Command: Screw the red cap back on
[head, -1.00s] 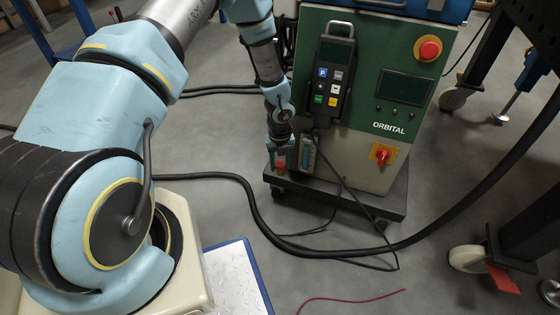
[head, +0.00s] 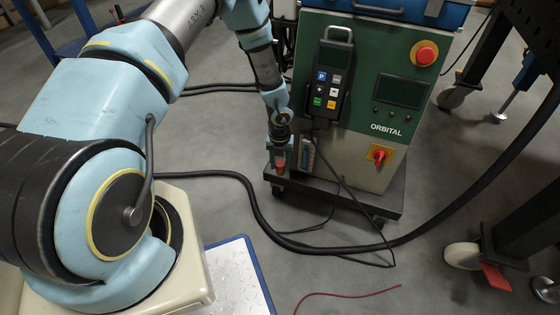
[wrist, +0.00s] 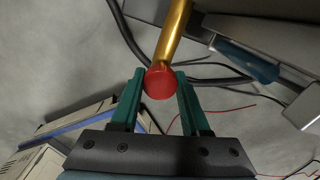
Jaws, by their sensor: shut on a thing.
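The red cap (wrist: 160,83) is between the two green fingertips of my gripper (wrist: 161,88) in the wrist view, touched on both sides. My gripper is shut on it. A brass-coloured tube (wrist: 175,32) runs from the cap to the top edge of that view, and the cap covers its near end. How far the cap is screwed on cannot be told. In the head view my gripper (head: 280,156) is low at the front left of the green machine, with the small red cap (head: 281,169) at its fingers.
The green ORBITAL machine (head: 393,112) stands on a dark wheeled base (head: 355,200), with a handheld pendant (head: 331,76) on its front. A grey bottle-like item (head: 307,155) is right beside my gripper. A thick black cable (head: 262,222) and a red wire (head: 345,295) lie on the floor.

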